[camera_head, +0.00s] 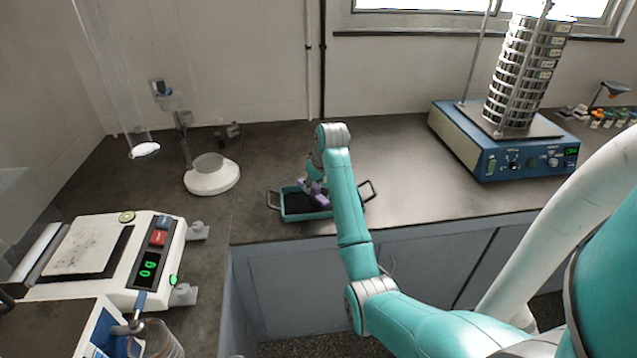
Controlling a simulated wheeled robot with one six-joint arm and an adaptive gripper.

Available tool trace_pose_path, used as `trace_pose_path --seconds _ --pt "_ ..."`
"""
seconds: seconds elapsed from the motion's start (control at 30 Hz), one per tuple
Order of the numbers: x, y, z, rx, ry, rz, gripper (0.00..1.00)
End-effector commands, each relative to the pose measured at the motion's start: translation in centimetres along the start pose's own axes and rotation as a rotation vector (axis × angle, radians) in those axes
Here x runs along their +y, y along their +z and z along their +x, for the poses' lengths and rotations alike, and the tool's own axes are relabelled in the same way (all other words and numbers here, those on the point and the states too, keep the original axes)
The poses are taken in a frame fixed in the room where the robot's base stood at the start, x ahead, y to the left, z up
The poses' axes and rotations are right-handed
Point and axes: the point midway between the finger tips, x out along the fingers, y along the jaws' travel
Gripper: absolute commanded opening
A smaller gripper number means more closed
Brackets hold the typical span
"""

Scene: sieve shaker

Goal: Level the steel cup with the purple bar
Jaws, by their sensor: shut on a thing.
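The steel cup (208,167) stands upright on a round white base (212,184) at the left of the bench, under a stand. The purple bar (318,197) is at the teal tray, partly hidden behind my arm. My gripper (311,180) is at the tray, to the right of the cup and apart from it. It is shut on the purple bar. The fingertips are small and partly covered, and I cannot tell whether the bar touches the tray.
The teal tray (297,212) with dark handles sits near the bench's front edge. A balance (105,255) is at the left front. A blue sieve shaker (470,147) with a tall sieve stack (524,75) stands at the right. The bench between tray and shaker is clear.

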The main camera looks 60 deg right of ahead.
Motion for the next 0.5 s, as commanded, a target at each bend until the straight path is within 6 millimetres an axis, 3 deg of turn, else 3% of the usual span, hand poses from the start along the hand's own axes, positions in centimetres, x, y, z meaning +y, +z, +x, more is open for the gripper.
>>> trace_pose_path --seconds 0.27,0.5 --pt "-2.2 0.0 0.0 0.000 -0.001 -0.002 0.00" --pt "-2.0 -0.8 -1.9 0.002 0.000 0.000 0.00"
